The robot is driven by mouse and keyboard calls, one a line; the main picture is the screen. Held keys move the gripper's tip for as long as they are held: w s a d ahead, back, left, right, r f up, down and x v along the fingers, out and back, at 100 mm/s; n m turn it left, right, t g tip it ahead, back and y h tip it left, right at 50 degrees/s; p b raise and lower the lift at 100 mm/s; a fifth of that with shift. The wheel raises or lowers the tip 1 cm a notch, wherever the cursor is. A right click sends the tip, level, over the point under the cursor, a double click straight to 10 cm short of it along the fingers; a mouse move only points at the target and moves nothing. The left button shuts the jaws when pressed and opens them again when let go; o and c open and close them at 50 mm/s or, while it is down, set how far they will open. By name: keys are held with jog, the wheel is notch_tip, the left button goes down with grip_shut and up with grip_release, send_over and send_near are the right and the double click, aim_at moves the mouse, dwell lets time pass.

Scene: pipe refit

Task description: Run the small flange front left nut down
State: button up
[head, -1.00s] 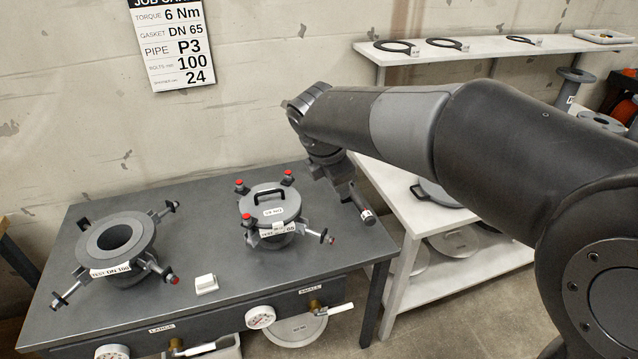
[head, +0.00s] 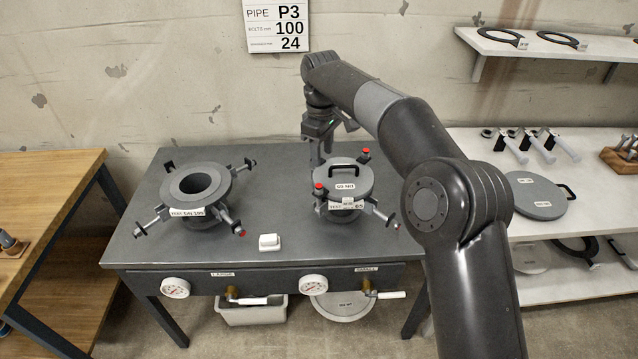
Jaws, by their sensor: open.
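The small flange (head: 343,203) stands on the right of the grey bench, under a round grey cover (head: 347,176) with a black handle. The front left nut (head: 319,187), with a red top, sits upright at the cover's left front edge. Another red-topped nut (head: 365,152) is at the back right. The front right bolt (head: 391,222) is swung outward and down. My gripper (head: 319,158) is open, pointing down at the back left of the cover, behind the front left nut. The back left nut is hidden by it. I cannot tell whether the gripper touches anything.
The large flange (head: 193,187) stands open at the left, its bolts swung outward. A small white block (head: 269,242) lies between the flanges. Gauges and valve handles line the bench front. A white shelf table (head: 480,150) stands to the right, a wooden table (head: 50,185) to the left.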

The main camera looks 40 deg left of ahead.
aim_at(319, 186)
jog(key=f, duration=1.1)
jog(key=shift+s+a+f, duration=0.15)
jog(key=shift+a+f, duration=0.1)
jog(key=shift+a, duration=0.15)
jog(key=shift+c, duration=0.4)
grip_shut()
jog(key=shift+m, duration=0.4)
